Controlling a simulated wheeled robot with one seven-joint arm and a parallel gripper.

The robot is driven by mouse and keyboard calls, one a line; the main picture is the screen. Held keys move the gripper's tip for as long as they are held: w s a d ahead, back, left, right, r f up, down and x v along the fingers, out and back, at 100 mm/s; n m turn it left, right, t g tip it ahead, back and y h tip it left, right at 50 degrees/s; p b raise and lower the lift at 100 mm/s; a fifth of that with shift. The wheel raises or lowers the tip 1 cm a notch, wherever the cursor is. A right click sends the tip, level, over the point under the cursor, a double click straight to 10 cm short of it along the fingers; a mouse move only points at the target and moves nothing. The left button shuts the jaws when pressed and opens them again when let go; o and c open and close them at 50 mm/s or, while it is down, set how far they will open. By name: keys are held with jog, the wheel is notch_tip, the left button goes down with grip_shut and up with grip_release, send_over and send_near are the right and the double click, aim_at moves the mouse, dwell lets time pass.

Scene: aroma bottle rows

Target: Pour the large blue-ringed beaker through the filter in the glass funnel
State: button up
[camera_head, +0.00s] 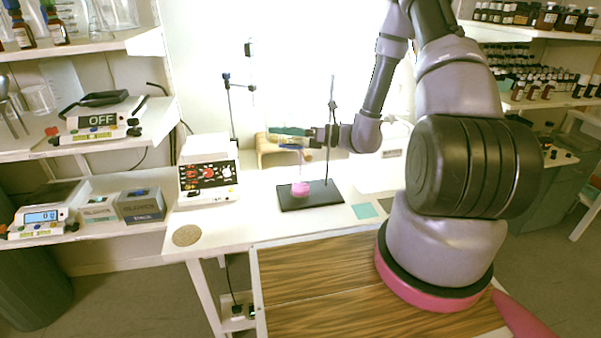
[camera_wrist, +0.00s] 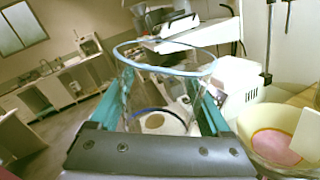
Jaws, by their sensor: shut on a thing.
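The large beaker with the blue-ringed rim (camera_wrist: 165,69) is clear glass and sits between the teal fingers of my gripper (camera_wrist: 165,105), which is shut on it. I cannot make out liquid inside it. In the head view my gripper (camera_head: 290,131) is above the stand, and the beaker is too small there to tell apart from the fingers. A pale bowl-shaped vessel (camera_wrist: 255,150), apparently the glass funnel with its filter, shows at the right of the wrist view with pink inside. Pink liquid (camera_head: 300,188) is in a vessel on the stand's base.
The black stand base (camera_head: 325,195) and its upright rod (camera_head: 332,100) are close to my gripper. A white box with red knobs (camera_head: 208,172) stands left of them. A round tan disc (camera_head: 186,235) lies at the table's front left. Shelves with bottles flank both sides.

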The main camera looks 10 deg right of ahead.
aim_at(281, 141)
jog(key=n, duration=0.1)
jog(key=s+f+n, duration=0.1)
jog(key=n, duration=0.1)
jog(key=s+a+f+n, duration=0.1)
jog(key=shift+s+n+g, duration=0.2)
jog(key=shift+n+g, duration=0.1)
jog(key=shift+n, duration=0.1)
jog(key=s+a+r, duration=0.2)
jog(key=s+r, duration=0.2)
jog(key=r, duration=0.1)
jog(key=shift+s, duration=0.25)
dwell(0.4)
jog(key=shift+a, duration=0.1)
dwell(5.9)
